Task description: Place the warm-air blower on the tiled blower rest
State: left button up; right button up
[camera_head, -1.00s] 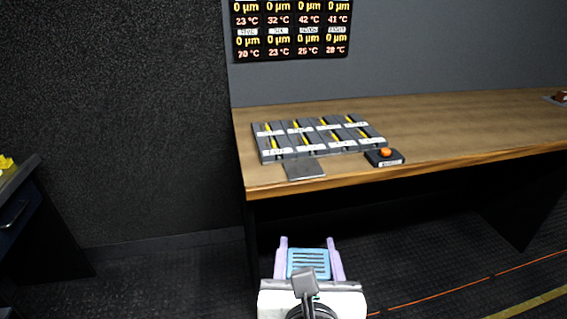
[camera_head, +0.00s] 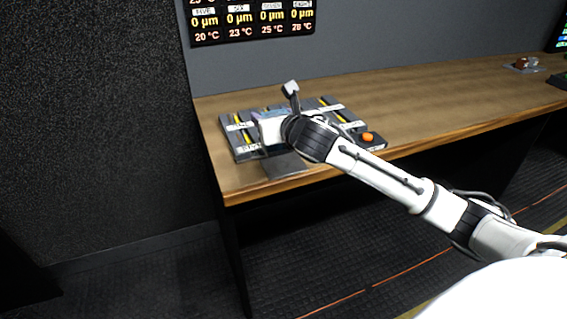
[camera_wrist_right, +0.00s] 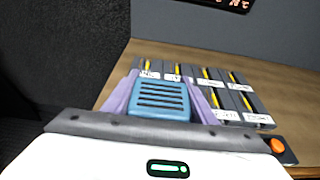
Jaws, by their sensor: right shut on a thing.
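The warm-air blower (camera_wrist_right: 160,98) is a blue block with dark slots, held between the lavender fingers of my right gripper (camera_wrist_right: 161,82) in the right wrist view. In the head view my right gripper (camera_head: 268,117) is over the slider panel, seen from behind, and the blower is mostly hidden by the wrist. A flat dark grey square plate (camera_head: 285,165), which looks like the tiled blower rest, lies at the table's front edge, in front of the panel. The gripper is beyond and above it. My left gripper is not in view.
A dark panel (camera_head: 238,127) with several yellow-marked sliders lies on the wooden table (camera_head: 440,100). A box with an orange button (camera_head: 368,137) sits right of the plate. A display (camera_head: 255,20) hangs on the wall. The table's middle is clear.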

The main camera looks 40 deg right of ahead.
notch_tip(320, 180, up, 3)
jog(key=w+d, duration=0.1)
jog(key=d, duration=0.2)
jog(key=f, duration=0.6)
jog(key=f+b, duration=0.1)
jog(key=f, duration=0.3)
jog(key=shift+w, duration=0.25)
jog(key=o, duration=1.6)
jog(key=shift+s, duration=0.1)
